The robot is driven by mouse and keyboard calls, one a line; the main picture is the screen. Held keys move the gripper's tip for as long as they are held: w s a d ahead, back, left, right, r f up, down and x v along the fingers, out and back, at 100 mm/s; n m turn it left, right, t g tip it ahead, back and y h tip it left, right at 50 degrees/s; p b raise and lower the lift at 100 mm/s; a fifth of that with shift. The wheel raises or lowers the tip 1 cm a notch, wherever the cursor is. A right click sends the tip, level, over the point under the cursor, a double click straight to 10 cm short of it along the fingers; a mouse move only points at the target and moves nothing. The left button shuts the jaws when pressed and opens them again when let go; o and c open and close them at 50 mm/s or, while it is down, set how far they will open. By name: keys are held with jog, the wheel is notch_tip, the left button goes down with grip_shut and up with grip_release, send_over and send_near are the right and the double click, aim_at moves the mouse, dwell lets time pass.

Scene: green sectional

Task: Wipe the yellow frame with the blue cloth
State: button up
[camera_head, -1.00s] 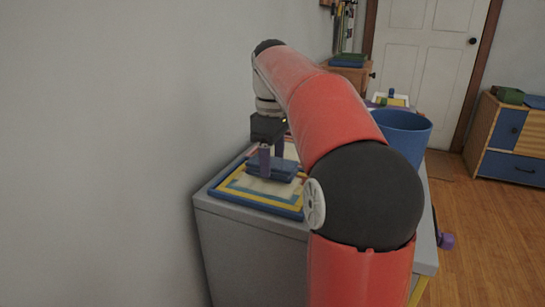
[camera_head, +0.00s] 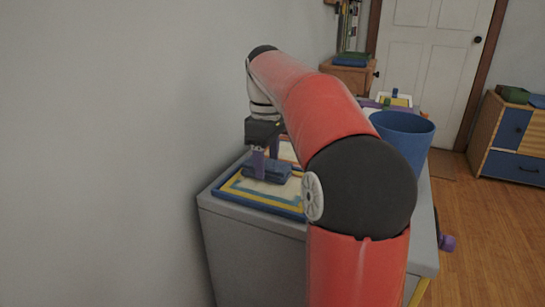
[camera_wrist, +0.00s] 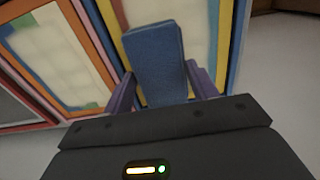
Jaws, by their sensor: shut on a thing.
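The yellow frame (camera_head: 258,198) lies flat on the grey cabinet top, with a blue outer border and a pale inner panel. It also shows in the wrist view (camera_wrist: 114,30). The blue cloth (camera_head: 266,173) is a folded, block-like pad over the frame's panel; in the wrist view the cloth (camera_wrist: 154,55) sits between my fingers. My gripper (camera_head: 265,160) has purple fingers shut on the cloth, pointing down; the fingers also show in the wrist view (camera_wrist: 160,76). The cloth appears to rest on the frame, but contact underneath is hidden. My arm hides the frame's right part.
A blue bin (camera_head: 405,132) stands right of my arm on the grey cabinet (camera_head: 250,250). A tray with small items (camera_head: 392,100) lies behind it. A wall closes off the left side. An orange-edged panel (camera_wrist: 55,45) lies beside the frame. Open wooden floor is at right.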

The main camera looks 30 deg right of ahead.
aim_at(285, 168)
jog(key=shift+s+d+f+b, duration=0.1)
jog(key=shift+s+d+b, duration=0.2)
jog(key=shift+s+d, duration=0.5)
jog(key=shift+s+d+f+b, duration=0.1)
jog(key=shift+s+d+b, duration=0.15)
jog(key=shift+s+d, duration=0.5)
jog(key=shift+s+a, duration=0.15)
jog(key=shift+a, duration=0.05)
jog(key=shift+w+a+r+p, duration=0.1)
jog(key=shift+w+a+p, duration=0.65)
jog(key=shift+w, duration=0.1)
jog(key=shift+w+a+r+p, duration=0.1)
jog(key=shift+w+a+p, duration=0.5)
jog(key=shift+w+p, duration=0.2)
jog(key=shift+s+d+f+b, duration=0.15)
jog(key=shift+s+d+b, duration=0.15)
jog(key=shift+s+d, duration=0.5)
jog(key=shift+s+d+f+b, duration=0.15)
jog(key=shift+s+d+b, duration=0.15)
jog(key=shift+s+d, duration=0.45)
jog(key=shift+w+a+r+p, duration=0.15)
jog(key=shift+w+a+p, duration=0.4)
jog(key=shift+a+p, duration=0.15)
jog(key=shift+w+a, duration=0.85)
jog(key=shift+w, duration=0.2)
jog(key=shift+s+d+r, duration=0.1)
jog(key=shift+s+d, duration=0.6)
jog(key=shift+s, duration=0.15)
jog(key=shift+s+d, duration=0.65)
jog(key=shift+s, duration=0.2)
